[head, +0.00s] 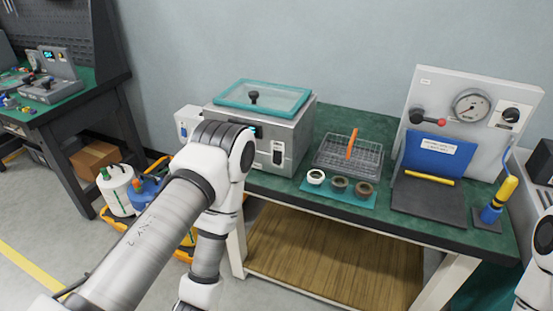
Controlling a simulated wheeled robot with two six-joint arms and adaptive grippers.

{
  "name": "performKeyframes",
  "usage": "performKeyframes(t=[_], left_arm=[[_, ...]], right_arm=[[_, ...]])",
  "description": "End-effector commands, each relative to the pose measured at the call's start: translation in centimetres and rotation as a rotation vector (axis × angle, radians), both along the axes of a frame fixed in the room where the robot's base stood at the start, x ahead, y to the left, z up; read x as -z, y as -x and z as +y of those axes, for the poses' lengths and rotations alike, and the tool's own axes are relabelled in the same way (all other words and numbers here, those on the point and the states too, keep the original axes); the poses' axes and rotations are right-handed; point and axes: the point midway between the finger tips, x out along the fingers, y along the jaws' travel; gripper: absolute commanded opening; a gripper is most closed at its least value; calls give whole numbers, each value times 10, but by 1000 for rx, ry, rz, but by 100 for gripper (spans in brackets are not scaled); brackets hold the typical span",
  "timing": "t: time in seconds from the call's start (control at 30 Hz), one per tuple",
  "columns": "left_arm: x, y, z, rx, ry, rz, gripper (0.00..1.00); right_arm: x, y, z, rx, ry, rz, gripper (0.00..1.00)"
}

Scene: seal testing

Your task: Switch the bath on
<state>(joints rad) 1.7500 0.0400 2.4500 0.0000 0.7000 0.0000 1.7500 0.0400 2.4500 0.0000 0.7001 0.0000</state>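The bath (294,133) is a grey metal box on the left end of the green-topped bench. Its teal-rimmed lid (262,96) with a black knob is down on top. A dark switch on a light plate (278,152) is on its front right. A small lit display (258,132) shows partly beside my arm. My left arm passes in front of the bath and hides much of its front left. My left gripper is out of view. Only links of my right arm show at the right edge, and my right gripper is out of view.
A wire basket (338,163) with an orange handle stands right of the bath, behind several small rings on a teal mat (341,193). A gauge panel (436,91), blue folder and yellow-blue tool (498,198) are farther right. A white box (185,120) adjoins the bath's left side.

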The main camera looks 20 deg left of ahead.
Motion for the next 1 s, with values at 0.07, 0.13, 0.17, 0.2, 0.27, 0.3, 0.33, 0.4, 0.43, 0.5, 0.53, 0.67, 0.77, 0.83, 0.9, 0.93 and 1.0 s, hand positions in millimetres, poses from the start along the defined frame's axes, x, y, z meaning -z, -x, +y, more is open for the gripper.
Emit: performKeyframes(t=[0.07, 0.13, 0.17, 0.2, 0.27, 0.3, 0.33, 0.4, 0.43, 0.5, 0.53, 0.67, 0.77, 0.83, 0.9, 0.93, 1.0], left_arm=[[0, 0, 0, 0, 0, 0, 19], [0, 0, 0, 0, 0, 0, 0], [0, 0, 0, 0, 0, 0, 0], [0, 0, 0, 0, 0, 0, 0], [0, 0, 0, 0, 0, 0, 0], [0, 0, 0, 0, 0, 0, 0], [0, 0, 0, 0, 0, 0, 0], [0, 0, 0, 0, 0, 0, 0], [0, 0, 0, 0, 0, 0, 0], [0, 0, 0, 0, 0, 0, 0], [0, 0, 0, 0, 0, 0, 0], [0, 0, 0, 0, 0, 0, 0], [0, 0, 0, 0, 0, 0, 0], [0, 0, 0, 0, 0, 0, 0], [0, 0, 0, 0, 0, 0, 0], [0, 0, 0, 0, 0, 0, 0], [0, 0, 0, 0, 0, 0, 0]], right_arm=[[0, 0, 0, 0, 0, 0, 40], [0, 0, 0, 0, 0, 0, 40], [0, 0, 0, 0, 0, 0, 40], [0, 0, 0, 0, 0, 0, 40], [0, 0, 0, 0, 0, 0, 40], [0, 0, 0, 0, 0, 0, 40], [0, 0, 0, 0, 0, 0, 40], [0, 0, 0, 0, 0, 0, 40], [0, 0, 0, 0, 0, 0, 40], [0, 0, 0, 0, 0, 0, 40], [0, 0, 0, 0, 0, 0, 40], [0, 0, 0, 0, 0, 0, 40], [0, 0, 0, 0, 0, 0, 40], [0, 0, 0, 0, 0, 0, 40], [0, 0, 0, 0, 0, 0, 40], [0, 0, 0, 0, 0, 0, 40], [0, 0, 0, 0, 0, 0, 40]])
